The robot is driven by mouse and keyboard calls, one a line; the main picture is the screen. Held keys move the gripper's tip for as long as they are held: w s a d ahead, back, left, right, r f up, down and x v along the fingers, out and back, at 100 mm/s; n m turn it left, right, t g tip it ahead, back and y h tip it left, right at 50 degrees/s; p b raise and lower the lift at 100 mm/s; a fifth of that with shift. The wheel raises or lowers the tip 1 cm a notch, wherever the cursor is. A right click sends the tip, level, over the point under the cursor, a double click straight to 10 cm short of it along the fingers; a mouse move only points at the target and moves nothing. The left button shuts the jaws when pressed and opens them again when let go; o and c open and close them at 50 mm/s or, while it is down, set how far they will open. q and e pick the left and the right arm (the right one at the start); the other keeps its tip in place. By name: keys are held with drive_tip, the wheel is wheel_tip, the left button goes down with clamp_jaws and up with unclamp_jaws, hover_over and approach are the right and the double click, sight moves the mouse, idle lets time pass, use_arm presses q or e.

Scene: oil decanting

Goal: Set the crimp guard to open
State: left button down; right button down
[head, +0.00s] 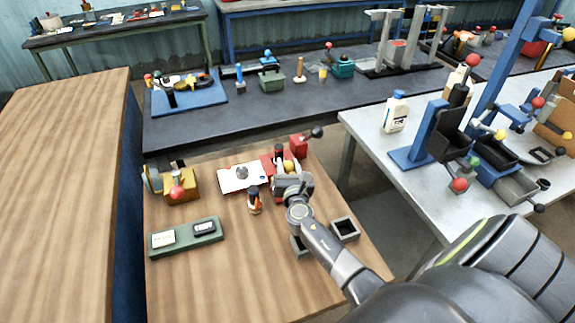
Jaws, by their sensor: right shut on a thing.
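A red bench device (268,166) stands at the back of the near wooden table, with a yellow ball and dark parts on it. I take it to be the crimping device with the crimp guard, but the guard is hard to make out. My right gripper (289,180) is at the front right of this device, reached over from the lower right. It is shut on a part there, which seems to be the guard; its fingertips and the contact are largely hidden by the gripper body. My left gripper is not in view.
A white plate (243,178) lies left of the device, with a small orange-and-dark bottle (254,201) in front. A yellow device with a red knob (179,186), a green tray (187,237) and a dark square holder (344,229) share the table. The front middle is clear.

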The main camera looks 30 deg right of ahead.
drive_tip(key=v, duration=0.3)
drive_tip(key=shift+s+d+f, duration=0.1)
drive_tip(key=shift+s+d, duration=0.1)
drive_tip(key=shift+s, duration=0.35)
drive_tip(key=shift+f, duration=0.1)
drive_tip(key=c, duration=1.3)
unclamp_jaws()
drive_tip(key=shift+o, duration=1.4)
drive_tip(key=shift+s, duration=0.1)
drive_tip(key=shift+r, duration=0.2)
drive_tip(key=shift+s+f, duration=0.1)
